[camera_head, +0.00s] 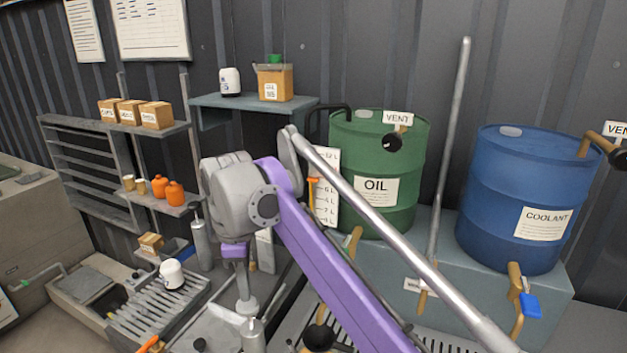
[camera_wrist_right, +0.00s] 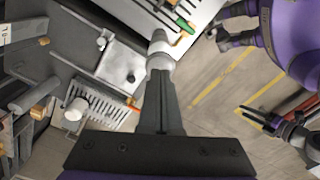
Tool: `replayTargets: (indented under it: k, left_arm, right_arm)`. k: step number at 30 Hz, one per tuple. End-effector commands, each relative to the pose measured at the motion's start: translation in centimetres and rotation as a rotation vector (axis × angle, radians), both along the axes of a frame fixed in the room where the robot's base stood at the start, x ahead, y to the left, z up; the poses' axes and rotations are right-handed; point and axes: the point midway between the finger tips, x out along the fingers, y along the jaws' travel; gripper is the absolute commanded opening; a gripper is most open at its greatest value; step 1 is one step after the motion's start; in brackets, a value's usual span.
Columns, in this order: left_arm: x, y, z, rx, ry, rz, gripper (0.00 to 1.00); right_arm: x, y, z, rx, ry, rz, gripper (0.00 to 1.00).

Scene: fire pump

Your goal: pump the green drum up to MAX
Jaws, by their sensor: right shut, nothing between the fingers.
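A tall grey rod (camera_head: 450,120) stands between the drums. My right gripper (camera_head: 245,300) hangs pointing down left of the green drum, shut and empty, above grey fittings. In the right wrist view its shut fingers (camera_wrist_right: 160,75) point at a pale cylinder. Dark parts at that view's right do not clearly identify my left gripper.
A blue COOLANT drum (camera_head: 515,200) stands to the right. A shelf (camera_head: 165,130) holds boxes and orange pots. A slotted tray (camera_head: 160,305) with a white canister (camera_head: 172,273) lies left of my right gripper. A dark funnel-like part (camera_head: 320,338) is at the bottom centre.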

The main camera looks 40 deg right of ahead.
Motion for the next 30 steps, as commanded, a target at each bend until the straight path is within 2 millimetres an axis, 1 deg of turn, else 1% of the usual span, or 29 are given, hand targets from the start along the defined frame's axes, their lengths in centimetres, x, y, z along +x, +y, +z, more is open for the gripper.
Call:
replayTargets:
  k: [16, 30]
  left_arm:
    - [0.0, 0.0, 0.0, 0.0, 0.0, 0.0, 0.5]
    - [0.0, 0.0, 0.0, 0.0, 0.0, 0.0, 0.5]
  right_arm:
    - [0.0, 0.0, -0.1, 0.0, 0.0, 0.0, 0.0]
    - [0.0, 0.0, -2.0, 0.0, 0.0, 0.0, 0.0]
